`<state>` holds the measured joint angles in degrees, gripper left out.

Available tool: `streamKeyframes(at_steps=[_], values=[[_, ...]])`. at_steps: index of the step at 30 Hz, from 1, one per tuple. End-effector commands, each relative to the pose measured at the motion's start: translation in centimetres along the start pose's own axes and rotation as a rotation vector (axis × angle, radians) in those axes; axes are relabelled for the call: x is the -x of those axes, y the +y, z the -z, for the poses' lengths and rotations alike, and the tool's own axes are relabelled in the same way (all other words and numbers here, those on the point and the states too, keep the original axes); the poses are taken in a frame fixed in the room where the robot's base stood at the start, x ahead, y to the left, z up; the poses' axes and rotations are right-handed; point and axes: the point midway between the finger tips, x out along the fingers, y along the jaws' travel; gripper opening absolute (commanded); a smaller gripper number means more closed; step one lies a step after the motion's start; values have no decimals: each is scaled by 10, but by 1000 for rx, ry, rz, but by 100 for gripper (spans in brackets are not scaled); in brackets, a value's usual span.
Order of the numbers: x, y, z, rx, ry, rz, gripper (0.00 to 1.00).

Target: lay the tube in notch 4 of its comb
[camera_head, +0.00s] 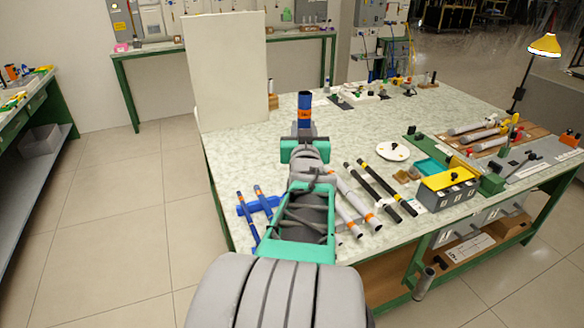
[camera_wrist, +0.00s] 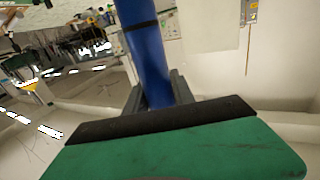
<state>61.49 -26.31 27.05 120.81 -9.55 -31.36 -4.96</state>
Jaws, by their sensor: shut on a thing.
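A blue tube (camera_head: 305,101) with an orange band stands roughly upright in my gripper (camera_head: 304,132), above the bench. In the wrist view the blue tube (camera_wrist: 147,50), with a dark ring, rises between the fingers of my gripper (camera_wrist: 160,92), which is shut on it. A blue comb (camera_head: 270,202) lies on the bench at the left front, beside my arm. Two blue tubes with orange bands, one at the left (camera_head: 247,218) and one nearer my arm (camera_head: 263,197), lie across it. My arm hides part of the comb, and I cannot tell its notch numbers.
Grey rods (camera_head: 353,200) with orange bands and black rods (camera_head: 385,188) lie right of my arm. Further right are a white plate (camera_head: 393,151) and a yellow-topped grey box (camera_head: 448,190). A pale upright panel (camera_head: 226,75) stands behind left. The bench middle is clear.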

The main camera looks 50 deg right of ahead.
Motion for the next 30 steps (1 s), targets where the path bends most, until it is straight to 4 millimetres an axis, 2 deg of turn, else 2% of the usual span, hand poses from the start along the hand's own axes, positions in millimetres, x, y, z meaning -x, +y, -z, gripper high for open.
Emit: streamKeyframes(at_steps=[1,4,6,10,15,20,30], values=[[-14,-8,-6,0,-6,6,7],[-40,-18,-20,1,-6,4,7],[-52,-22,-40,1,-8,2,7],[-69,-28,-62,2,-3,0,7],[-82,-33,-80,1,-2,0,7],[-80,-32,-104,1,-1,-2,7],[-80,-32,-110,0,2,-1,7]])
